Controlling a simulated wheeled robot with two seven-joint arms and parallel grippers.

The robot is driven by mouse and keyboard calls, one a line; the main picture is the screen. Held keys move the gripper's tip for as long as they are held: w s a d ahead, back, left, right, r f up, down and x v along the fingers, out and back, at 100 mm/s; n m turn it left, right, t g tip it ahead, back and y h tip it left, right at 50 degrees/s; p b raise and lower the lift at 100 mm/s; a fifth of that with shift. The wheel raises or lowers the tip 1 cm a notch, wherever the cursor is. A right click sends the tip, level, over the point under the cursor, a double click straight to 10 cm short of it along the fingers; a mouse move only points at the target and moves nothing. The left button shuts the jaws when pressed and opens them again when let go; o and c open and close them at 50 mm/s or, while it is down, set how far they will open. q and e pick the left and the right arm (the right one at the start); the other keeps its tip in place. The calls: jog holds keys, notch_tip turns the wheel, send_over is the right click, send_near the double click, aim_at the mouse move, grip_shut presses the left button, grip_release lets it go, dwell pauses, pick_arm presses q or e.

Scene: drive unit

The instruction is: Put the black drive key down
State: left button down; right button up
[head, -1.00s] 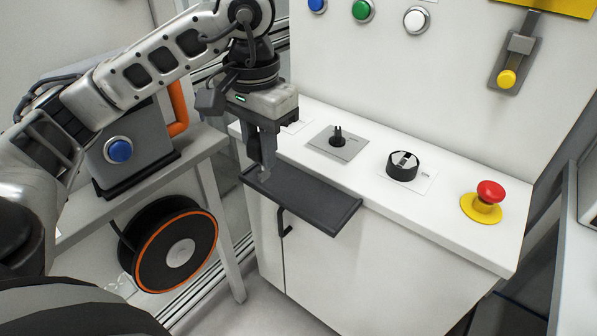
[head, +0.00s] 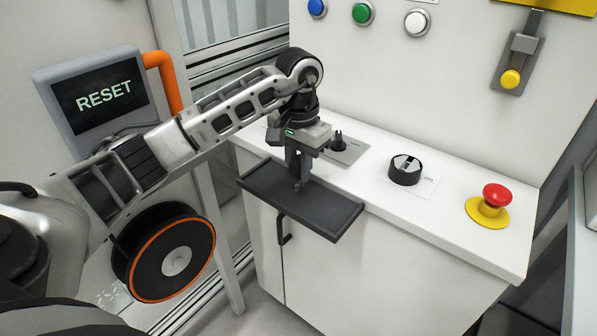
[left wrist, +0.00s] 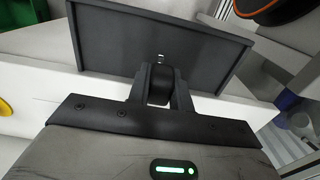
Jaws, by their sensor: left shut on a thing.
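The black drive key (left wrist: 160,88) is pinched between the fingers of my left gripper (left wrist: 160,95), with a small metal tip pointing toward the dark tray. In the head view, my left gripper (head: 299,183) points down above the dark tray (head: 328,215), which juts from the front of the white console. The key is mostly hidden by the fingers there. In the left wrist view the tray (left wrist: 105,45) lies just beyond the key, and its visible floor is empty. I cannot tell whether the key touches the tray. My right gripper is not in view.
The white console top (head: 450,208) carries a grey plate with a black upright piece (head: 339,142), a black rotary knob (head: 405,171) and a red emergency button (head: 496,195). A RESET screen (head: 104,95) and an orange-rimmed reel (head: 175,262) stand left.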

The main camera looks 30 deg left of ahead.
pick_arm(q)
jog(key=shift+f, duration=0.25)
jog(key=c, duration=1.3)
grip_release()
jog(key=shift+o, duration=0.2)
